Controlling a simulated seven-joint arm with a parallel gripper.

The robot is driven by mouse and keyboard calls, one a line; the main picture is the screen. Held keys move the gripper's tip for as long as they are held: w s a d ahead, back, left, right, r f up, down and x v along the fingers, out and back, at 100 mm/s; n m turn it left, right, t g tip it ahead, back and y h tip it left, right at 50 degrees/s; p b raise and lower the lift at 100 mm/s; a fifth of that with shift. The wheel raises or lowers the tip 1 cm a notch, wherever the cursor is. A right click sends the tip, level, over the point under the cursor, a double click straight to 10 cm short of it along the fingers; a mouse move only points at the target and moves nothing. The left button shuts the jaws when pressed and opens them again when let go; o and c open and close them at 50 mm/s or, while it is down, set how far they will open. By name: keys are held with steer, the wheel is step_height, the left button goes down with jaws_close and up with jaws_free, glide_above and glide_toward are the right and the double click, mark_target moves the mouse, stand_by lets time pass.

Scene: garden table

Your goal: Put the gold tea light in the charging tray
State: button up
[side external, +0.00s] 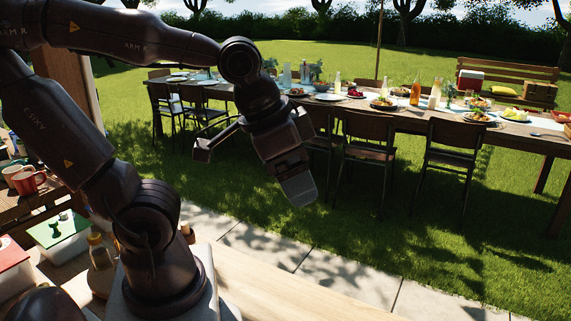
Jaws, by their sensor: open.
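I cannot make out the gold tea light or the charging tray in this view. My gripper (250,172) hangs from the dark arm in the upper middle of the side view. Its two fingers are spread wide apart, one to the left and one at the lower right. Nothing shows between them. It is raised in front of the lawn and the far dining table. The work area below is mostly out of the frame or hidden behind my arm.
A pale wooden surface (290,296) runs along the bottom edge. At the left are a glass bottle (101,254), a green-lidded box (57,231), a red-lidded box (12,256) and a red mug (29,182). A laid dining table with chairs (368,148) stands beyond on the grass.

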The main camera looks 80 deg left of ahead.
steer(key=shift+o, duration=0.4)
steer(key=shift+s+a+r+n+t, duration=0.45)
steer(key=shift+a+r+n+t, duration=0.05)
steer(key=shift+a+r, duration=0.25)
steer(key=shift+d, duration=0.15)
steer(key=d+f+m+g+y, duration=0.1)
steer(key=d+f+m+g, duration=0.5)
steer(key=d+f, duration=0.5)
steer(key=s+d+f+m+y, duration=0.3)
steer(key=s+d+f+m, duration=0.55)
steer(key=f+m, duration=0.2)
steer(key=shift+n, duration=0.35)
steer(key=x, duration=0.5)
steer(key=s+x, duration=0.1)
steer(key=x, duration=0.1)
steer(key=shift+s+a+f, duration=0.1)
steer(key=shift+a, duration=0.4)
steer(key=shift+x, duration=2.65)
steer(key=shift+w, duration=0.25)
steer(key=c, duration=1)
